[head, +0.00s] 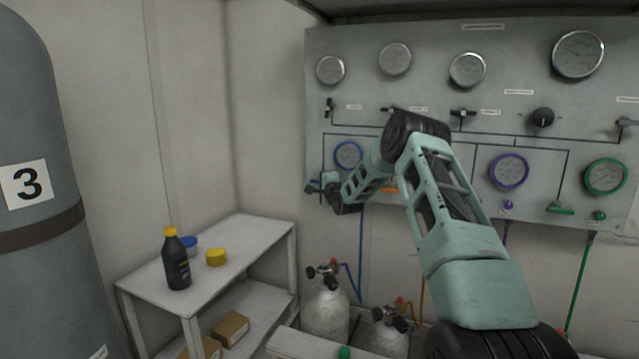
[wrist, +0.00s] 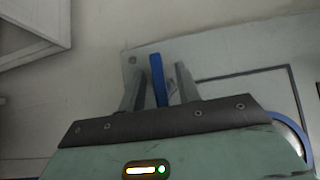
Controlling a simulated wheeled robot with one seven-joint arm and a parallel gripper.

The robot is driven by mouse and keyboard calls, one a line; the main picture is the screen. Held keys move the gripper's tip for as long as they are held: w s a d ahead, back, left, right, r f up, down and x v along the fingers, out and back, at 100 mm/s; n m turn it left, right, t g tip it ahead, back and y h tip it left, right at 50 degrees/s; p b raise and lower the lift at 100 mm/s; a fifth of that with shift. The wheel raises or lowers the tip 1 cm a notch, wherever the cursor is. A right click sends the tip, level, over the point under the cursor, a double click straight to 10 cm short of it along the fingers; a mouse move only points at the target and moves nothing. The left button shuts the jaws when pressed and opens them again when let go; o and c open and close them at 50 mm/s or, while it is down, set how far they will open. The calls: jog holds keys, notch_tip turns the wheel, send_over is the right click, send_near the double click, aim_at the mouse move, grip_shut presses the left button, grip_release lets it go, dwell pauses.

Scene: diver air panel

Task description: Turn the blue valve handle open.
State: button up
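The blue valve handle (wrist: 158,80) is a narrow blue bar in the wrist view. It stands nearly upright in that picture, between the two fingers of my gripper (wrist: 160,72). A gap shows on each side of it, so the fingers are open around it and do not visibly grip it. In the head view my gripper (head: 316,188) is at the lower left of the grey panel (head: 440,100), below and left of the blue-ringed gauge (head: 348,155). There the handle is hidden or too small to make out.
A purple-ringed gauge (head: 509,171), a green-ringed gauge (head: 605,176) and a green handle (head: 560,208) are to the right on the panel. A white shelf (head: 250,236) with a dark bottle (head: 176,262) stands at lower left. Gas cylinders (head: 325,310) stand below the panel.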

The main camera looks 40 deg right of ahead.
grip_shut()
jog(key=shift+r+n+g+y+p, duration=0.1)
jog(key=shift+n+g+y+p, duration=0.3)
jog(key=shift+n+g, duration=0.7)
jog(key=n+g+p, duration=0.1)
jog(key=n+g, duration=0.1)
jog(key=g, duration=0.2)
jog(key=shift+w+a+n, duration=0.1)
jog(key=shift+a+n, duration=0.05)
jog(key=shift+n, duration=0.25)
jog(key=n+g+p, duration=0.1)
jog(key=g, duration=0.1)
jog(key=shift+n+g+h, duration=0.3)
jog(key=shift+h, duration=0.1)
jog(key=shift+n+g+h+p, duration=0.4)
jog(key=shift+n+g+p, duration=0.4)
jog(key=shift+g, duration=0.6)
